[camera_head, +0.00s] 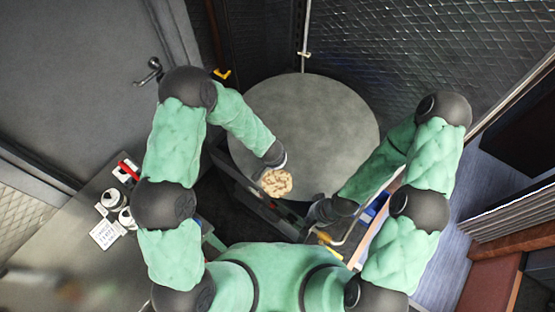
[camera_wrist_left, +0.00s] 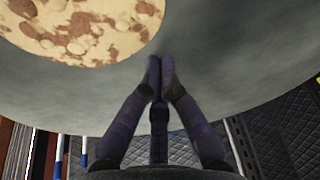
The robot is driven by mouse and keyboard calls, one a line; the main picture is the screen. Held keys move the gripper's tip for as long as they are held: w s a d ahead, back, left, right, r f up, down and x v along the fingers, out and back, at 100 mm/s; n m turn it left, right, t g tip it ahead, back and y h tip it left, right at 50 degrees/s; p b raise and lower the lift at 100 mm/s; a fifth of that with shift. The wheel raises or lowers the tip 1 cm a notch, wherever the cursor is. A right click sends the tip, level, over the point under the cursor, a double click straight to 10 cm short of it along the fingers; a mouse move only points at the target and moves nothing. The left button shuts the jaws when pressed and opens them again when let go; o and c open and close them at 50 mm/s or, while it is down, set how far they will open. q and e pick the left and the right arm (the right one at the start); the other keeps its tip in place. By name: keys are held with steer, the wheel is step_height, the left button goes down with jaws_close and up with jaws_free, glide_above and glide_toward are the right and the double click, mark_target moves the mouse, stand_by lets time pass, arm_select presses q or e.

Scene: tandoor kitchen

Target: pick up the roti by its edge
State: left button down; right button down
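The roti (camera_head: 276,182) is a round, pale flatbread with brown patches. It lies near the front edge of the round grey table (camera_head: 320,120). In the left wrist view the roti (camera_wrist_left: 90,25) fills the upper left, partly cut off by the frame. My left gripper (camera_wrist_left: 157,66) has its fingertips together just beside the roti's edge, with no roti visible between them. In the head view its fingers are hard to make out beside the roti. My right gripper (camera_head: 318,212) is a dark shape at the table's front edge, right of the roti; its fingers are unclear.
A counter (camera_head: 60,245) at the left holds white jars (camera_head: 112,199) and a red-topped item (camera_head: 127,171). A blue item (camera_head: 375,208) is at the right of the table. A quilted metal wall (camera_head: 430,45) stands behind. Most of the tabletop is clear.

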mark_target(272, 180)
arm_select(q)
steer(key=shift+s+a, duration=0.25)
steer(key=shift+s, duration=0.85)
steer(key=v, duration=1.2)
